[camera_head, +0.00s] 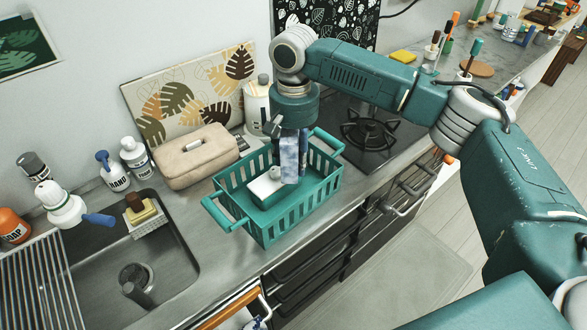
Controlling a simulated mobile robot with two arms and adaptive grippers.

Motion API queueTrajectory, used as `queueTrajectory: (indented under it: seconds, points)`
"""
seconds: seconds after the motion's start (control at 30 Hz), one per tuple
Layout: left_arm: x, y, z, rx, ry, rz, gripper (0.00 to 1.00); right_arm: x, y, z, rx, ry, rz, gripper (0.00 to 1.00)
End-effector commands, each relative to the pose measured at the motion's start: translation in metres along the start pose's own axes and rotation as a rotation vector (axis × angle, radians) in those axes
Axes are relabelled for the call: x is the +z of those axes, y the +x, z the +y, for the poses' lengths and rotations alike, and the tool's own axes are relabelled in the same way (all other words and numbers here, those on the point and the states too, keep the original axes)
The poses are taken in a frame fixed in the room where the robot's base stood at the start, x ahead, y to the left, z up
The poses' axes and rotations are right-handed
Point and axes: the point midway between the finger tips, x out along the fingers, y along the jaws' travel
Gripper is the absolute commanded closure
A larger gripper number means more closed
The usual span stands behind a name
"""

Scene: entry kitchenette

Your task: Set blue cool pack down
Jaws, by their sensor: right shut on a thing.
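The blue cool pack (290,160) is a blue patterned upright slab in the upper part of the teal slotted basket (262,229). My right gripper (286,134) comes down over the basket from above and is shut on the cool pack. The pack's lower end is within the basket; I cannot tell whether it touches the floor. A white box-like item (265,187) lies in the basket to the left of the pack. The gripper's fingers are small and partly hidden by the wrist. My left gripper is not in view.
A beige case (194,157) stands left of the basket, beside a sink (165,255) with a dish rack (35,290). A leaf-pattern board (195,92) leans on the wall. The black hob (372,130) lies right of the basket. Bottles stand behind the sink.

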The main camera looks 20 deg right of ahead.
Motion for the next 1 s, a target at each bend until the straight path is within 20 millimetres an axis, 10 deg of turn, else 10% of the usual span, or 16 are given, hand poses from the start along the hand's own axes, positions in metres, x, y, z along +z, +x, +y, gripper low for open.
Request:
queueTrajectory:
  seconds: [0.5,1.0]
  points:
    - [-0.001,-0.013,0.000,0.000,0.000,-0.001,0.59,0.000,0.055,-0.001,-0.001,-0.001,0.002,0.96]
    - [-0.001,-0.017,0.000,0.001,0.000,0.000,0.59,0.000,0.063,-0.001,-0.002,-0.001,0.000,0.96]
